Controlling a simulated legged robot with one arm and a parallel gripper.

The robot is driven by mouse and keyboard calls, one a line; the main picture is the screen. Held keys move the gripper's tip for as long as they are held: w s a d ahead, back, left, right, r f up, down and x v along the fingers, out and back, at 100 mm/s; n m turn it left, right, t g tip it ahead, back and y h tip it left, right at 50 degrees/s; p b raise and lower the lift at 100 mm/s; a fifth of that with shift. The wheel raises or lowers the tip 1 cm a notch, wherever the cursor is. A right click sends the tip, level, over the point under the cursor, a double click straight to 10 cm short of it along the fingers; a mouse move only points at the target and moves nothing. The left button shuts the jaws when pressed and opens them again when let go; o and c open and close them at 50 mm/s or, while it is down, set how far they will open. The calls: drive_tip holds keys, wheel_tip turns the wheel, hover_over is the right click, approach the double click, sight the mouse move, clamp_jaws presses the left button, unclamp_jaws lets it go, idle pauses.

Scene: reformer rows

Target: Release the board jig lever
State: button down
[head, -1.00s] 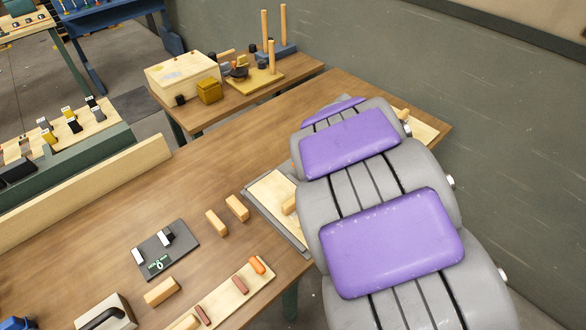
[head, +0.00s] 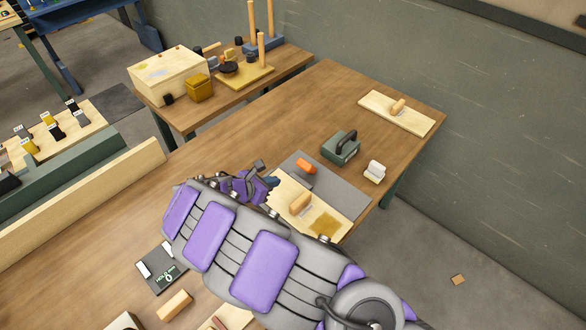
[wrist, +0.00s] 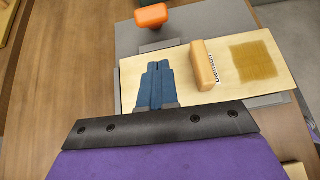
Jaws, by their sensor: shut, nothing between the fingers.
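The board jig is a grey base plate (head: 340,190) at the near right of the table, and a pale wooden board (head: 283,197) lies on it. An orange lever knob (head: 306,165) stands at the board's far side; it also shows at the top of the wrist view (wrist: 152,16). A wooden block (head: 300,203) and a tan rough patch (head: 326,224) sit on the board. My gripper (head: 271,183) is by the board's left end, left of the knob and apart from it. In the wrist view its blue fingers (wrist: 158,82) are together and empty, over the board's left end.
Another board with a block (head: 398,112) lies farther back. My arm covers much of the near table. The table right of the jig ends at an edge.

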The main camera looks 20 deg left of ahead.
sight(309, 167)
drive_tip(key=shift+n, duration=0.3)
drive_tip(key=x, duration=0.2)
drive_tip(key=b+x, duration=0.1)
drive_tip(key=x, duration=0.2)
drive_tip(key=a+f+b+x, duration=0.1)
drive_tip(key=x, duration=0.1)
drive_tip(key=shift+d+f, duration=0.1)
drive_tip(key=shift+f, duration=0.15)
drive_tip(key=w, duration=0.1)
drive_tip(key=w+d+b, duration=0.1)
drive_tip(key=w, duration=0.1)
drive_tip(key=w+d, duration=0.1)
drive_tip(key=shift+w+d+f+b, duration=0.15)
drive_tip(key=shift+b, duration=0.2)
drive_tip(key=shift+w, duration=0.5)
drive_tip(key=shift+d, duration=0.1)
drive_tip(key=shift+r+y+p, duration=0.3)
drive_tip(key=shift+r, duration=0.05)
